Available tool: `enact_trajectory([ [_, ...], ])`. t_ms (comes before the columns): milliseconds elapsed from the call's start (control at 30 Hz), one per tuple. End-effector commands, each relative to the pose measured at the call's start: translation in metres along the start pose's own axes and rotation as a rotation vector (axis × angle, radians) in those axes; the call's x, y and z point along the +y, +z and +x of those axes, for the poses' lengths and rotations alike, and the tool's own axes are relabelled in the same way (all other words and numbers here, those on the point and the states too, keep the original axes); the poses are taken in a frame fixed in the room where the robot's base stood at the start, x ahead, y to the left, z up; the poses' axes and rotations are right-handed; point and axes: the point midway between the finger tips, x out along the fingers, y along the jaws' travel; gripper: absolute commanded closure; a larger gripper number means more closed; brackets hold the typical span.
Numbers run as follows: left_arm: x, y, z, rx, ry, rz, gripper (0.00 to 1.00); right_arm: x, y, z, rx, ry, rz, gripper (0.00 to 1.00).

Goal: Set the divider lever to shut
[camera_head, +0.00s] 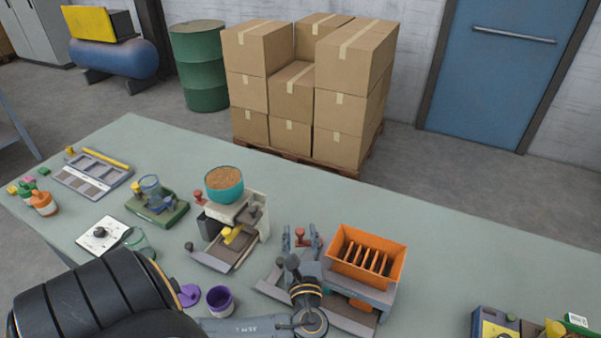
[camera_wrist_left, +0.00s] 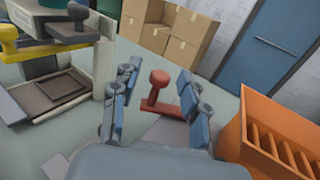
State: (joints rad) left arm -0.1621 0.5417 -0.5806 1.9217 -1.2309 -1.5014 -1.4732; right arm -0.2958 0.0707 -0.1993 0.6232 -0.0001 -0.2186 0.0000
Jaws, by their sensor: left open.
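A red lever with a round knob (camera_head: 301,233) stands beside the orange slotted divider box (camera_head: 368,250). I take it to be the divider lever; no label is legible. It also shows in the left wrist view (camera_wrist_left: 158,78), with a flat red arm at its foot. My left gripper (camera_head: 301,242) is open, its two blue-grey fingers on either side of the lever in the picture. In the left wrist view the gripper (camera_wrist_left: 158,88) frames the knob, with gaps on both sides; I cannot tell the depth between them. My right gripper is not in view.
A machine with a teal bowl of grain (camera_head: 224,184) stands to the left, with another red knob (camera_head: 198,197). A purple cup (camera_head: 220,300) stands near my left arm. Boxes on a pallet (camera_head: 290,95) stand behind the table.

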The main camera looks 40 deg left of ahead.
Motion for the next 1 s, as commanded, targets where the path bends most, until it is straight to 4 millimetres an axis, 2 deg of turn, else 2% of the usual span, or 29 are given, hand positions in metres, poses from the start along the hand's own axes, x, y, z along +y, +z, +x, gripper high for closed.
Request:
enact_trajectory([
  [100, 0.0, 0.0, 0.0, 0.0, 0.0, 0.0, 0.55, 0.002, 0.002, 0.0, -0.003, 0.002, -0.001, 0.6],
  [133, 0.0, 0.0, 0.0, 0.0, 0.0, 0.0, 0.59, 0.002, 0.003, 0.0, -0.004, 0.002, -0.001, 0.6],
  [333, 0.0, 0.0, 0.0, 0.0, 0.0, 0.0, 1.0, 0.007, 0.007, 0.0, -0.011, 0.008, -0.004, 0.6],
  [567, -0.001, 0.002, -0.001, 0.001, 0.03, -0.003, 1.0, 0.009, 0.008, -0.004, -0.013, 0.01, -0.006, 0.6],
  [800, -0.005, 0.003, -0.008, 0.0, 0.187, -0.004, 1.0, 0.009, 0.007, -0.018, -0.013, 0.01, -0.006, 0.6],
  [1000, -0.006, 0.001, -0.011, -0.001, 0.264, -0.001, 1.0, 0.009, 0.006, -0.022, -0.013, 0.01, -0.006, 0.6],
])
